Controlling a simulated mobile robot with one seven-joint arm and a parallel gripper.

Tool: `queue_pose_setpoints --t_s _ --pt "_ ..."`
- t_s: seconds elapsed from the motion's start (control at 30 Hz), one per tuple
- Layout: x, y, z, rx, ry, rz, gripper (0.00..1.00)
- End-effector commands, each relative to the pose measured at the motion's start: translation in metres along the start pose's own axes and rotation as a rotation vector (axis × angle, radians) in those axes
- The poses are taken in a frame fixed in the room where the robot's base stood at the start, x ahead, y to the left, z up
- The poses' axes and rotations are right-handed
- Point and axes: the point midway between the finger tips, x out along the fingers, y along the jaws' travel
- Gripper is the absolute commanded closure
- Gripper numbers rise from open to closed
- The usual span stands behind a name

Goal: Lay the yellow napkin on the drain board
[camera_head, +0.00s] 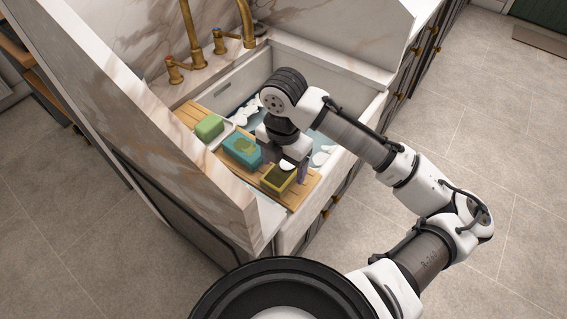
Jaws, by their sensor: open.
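The wooden drain board (307,184) lies across the near-left side of the white sink. A yellow-edged square piece with a dark middle (278,179) lies on its near end; it looks like the yellow napkin, but I cannot be sure. My gripper (285,164) is open, pointing down just above and behind this piece. The arm partly hides the fingertips, and I cannot tell whether they touch anything.
A teal block (240,147) with an olive round patch and a green sponge-like block (209,126) sit farther along the board. White foam (320,157) shows in the sink. Brass taps (190,40) stand behind. A marble panel (150,135) rises at left.

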Motion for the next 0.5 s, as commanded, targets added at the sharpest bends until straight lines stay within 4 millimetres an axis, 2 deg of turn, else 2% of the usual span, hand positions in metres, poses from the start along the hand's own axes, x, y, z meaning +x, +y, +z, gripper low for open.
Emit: queue_pose_setpoints --t_s 0.3,0.5 --pt "-0.066 0.000 0.001 -0.002 -0.007 0.001 0.25" --pt "-0.101 0.000 0.001 -0.001 -0.004 0.000 0.25"
